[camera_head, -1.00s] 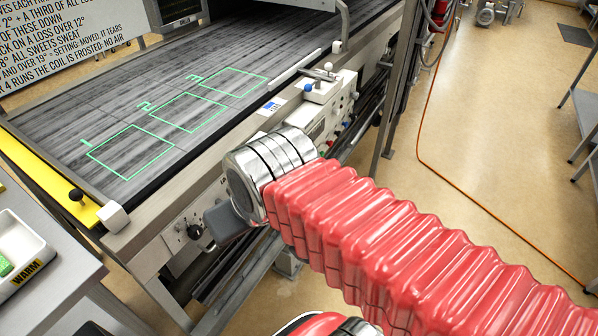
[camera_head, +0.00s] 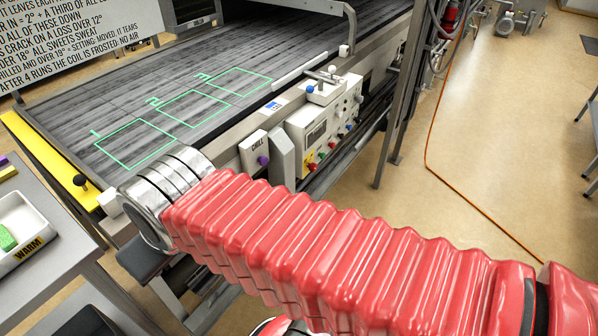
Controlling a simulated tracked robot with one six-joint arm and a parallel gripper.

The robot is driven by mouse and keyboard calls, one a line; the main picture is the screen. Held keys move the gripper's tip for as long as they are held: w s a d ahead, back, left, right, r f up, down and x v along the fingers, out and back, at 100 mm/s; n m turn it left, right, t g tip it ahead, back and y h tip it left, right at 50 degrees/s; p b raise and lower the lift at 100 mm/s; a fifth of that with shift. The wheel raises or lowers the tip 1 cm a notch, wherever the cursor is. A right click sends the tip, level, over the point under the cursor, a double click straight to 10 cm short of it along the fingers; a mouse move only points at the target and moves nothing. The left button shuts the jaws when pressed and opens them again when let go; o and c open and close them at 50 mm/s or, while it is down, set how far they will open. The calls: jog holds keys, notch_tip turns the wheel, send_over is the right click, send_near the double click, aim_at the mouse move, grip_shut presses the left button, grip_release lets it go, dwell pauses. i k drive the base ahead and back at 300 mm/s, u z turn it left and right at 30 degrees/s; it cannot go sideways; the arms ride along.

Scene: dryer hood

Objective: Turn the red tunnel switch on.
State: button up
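The white control panel (camera_head: 322,128) is on the side of the dark belt, with several small coloured knobs along its lower edge. A red knob (camera_head: 312,167) is near its lower left corner; I cannot tell its setting. My red-sleeved arm crosses the front of the view to a silver wrist at the left. A grey part of my gripper (camera_head: 146,258) shows below the wrist, left of and well apart from the panel. The fingertips are mostly hidden, so its opening cannot be seen.
A box marked CHILL (camera_head: 254,151) with a purple knob and an upright grey piece (camera_head: 282,156) stand left of the panel. The belt (camera_head: 225,65) has green numbered outlines. A white WARM tray (camera_head: 22,232) is at the left. Open floor lies right, crossed by an orange cable (camera_head: 428,130).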

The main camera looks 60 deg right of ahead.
aim_at(313, 167)
jog(key=u, duration=0.95)
jog(key=k, duration=0.8)
jog(key=z, duration=1.55)
jog(key=i, duration=0.9)
jog(key=z, duration=0.1)
